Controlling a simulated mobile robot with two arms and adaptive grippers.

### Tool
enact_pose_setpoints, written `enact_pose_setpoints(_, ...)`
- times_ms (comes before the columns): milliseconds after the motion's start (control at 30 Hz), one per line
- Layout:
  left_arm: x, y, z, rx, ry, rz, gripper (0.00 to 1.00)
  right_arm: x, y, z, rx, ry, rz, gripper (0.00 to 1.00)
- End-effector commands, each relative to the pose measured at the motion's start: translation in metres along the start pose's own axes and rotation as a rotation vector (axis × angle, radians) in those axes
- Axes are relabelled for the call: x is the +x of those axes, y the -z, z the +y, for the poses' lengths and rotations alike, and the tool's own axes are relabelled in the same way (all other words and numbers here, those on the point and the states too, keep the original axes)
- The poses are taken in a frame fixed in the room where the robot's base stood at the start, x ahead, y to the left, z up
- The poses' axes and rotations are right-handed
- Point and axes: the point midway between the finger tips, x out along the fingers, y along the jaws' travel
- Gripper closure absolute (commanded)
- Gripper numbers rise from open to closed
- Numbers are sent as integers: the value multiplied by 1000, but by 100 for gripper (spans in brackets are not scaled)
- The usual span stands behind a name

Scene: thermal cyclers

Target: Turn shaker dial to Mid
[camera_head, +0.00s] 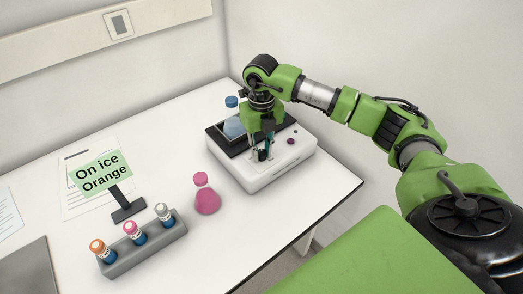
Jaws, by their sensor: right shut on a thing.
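The shaker (267,176) is a white box with a dark platform (214,137) at its back left, standing near the table's right edge. My right gripper (262,154) points down over the shaker's top, in front of the platform. It is shut on the dial, which is mostly hidden between the fingers, so its pointer and setting cannot be read. A small purple knob or button (291,141) shows on the shaker's top, right of the gripper. My left gripper is not in view.
A blue-capped flask (232,122) stands on the platform. A pink flask (206,199), a grey tube rack (146,246) with three capped tubes, and an "On ice Orange" sign (100,175) stand to the left. A laptop-like grey panel (30,272) lies front left. The table's front right is clear.

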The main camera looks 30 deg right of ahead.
Motion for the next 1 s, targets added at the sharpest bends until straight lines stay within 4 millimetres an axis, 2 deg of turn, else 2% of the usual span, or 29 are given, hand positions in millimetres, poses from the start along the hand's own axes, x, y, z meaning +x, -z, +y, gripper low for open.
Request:
enact_pose_setpoints(300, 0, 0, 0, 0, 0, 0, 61, -1, -1, 0, 96, -1, -4, 100)
enact_pose_setpoints(767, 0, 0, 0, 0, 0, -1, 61, -2, -1, 0, 108, -1, -5, 100)
enact_pose_setpoints(800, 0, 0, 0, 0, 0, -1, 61, -2, -1, 0, 108, -1, -5, 75)
enact_pose_setpoints(833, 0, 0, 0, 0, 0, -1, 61, -2, -1, 0, 108, -1, -4, 67)
enact_pose_setpoints(867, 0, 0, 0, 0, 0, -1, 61, -1, -1, 0, 108, -1, -4, 63)
enact_pose_setpoints(1000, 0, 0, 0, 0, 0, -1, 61, -1, -1, 0, 107, 0, -3, 63)
